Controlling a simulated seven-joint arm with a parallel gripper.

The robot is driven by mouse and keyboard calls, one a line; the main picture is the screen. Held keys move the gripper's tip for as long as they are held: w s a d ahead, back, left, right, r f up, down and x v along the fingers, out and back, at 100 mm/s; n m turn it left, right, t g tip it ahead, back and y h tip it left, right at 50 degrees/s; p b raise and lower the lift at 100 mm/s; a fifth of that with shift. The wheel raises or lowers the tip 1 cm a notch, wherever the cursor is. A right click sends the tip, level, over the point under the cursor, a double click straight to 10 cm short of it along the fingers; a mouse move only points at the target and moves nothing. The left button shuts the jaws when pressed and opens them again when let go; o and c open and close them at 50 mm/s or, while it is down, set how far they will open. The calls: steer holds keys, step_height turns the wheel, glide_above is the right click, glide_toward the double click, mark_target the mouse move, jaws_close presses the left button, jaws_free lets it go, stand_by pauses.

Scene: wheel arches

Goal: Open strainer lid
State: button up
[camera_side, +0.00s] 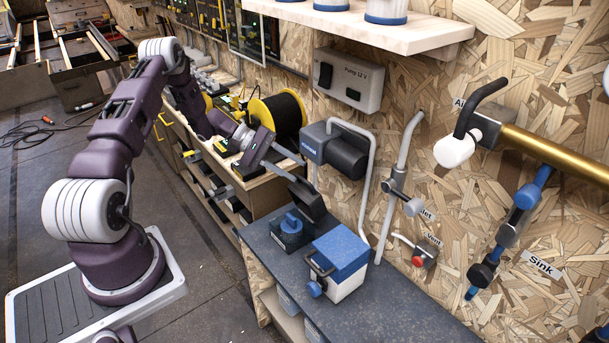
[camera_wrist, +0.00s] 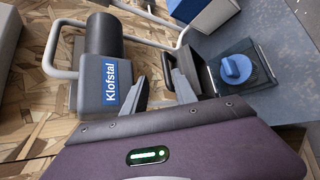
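The strainer (camera_side: 289,236) is a small dark box with a blue knob (camera_side: 292,223) on the bench. It shows at the upper right of the wrist view, with the blue knob (camera_wrist: 236,68) facing the camera. A dark panel (camera_side: 307,200) stands tilted up at the strainer's back edge and looks like its raised lid; it also shows in the wrist view (camera_wrist: 194,66). My gripper (camera_side: 299,167) is above and behind this panel, its fingers apart with nothing seen between them. In the wrist view my gripper (camera_wrist: 157,76) has its right finger beside the panel; contact cannot be told.
A grey and black pump (camera_side: 337,149) is on the wall close to my gripper, with grey pipes (camera_side: 371,180) beside it. A blue-and-white box (camera_side: 341,262) stands right of the strainer. A black cable reel (camera_side: 279,116) is behind. The bench's right part is clear.

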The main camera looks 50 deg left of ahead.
steer(key=shift+v, duration=0.95)
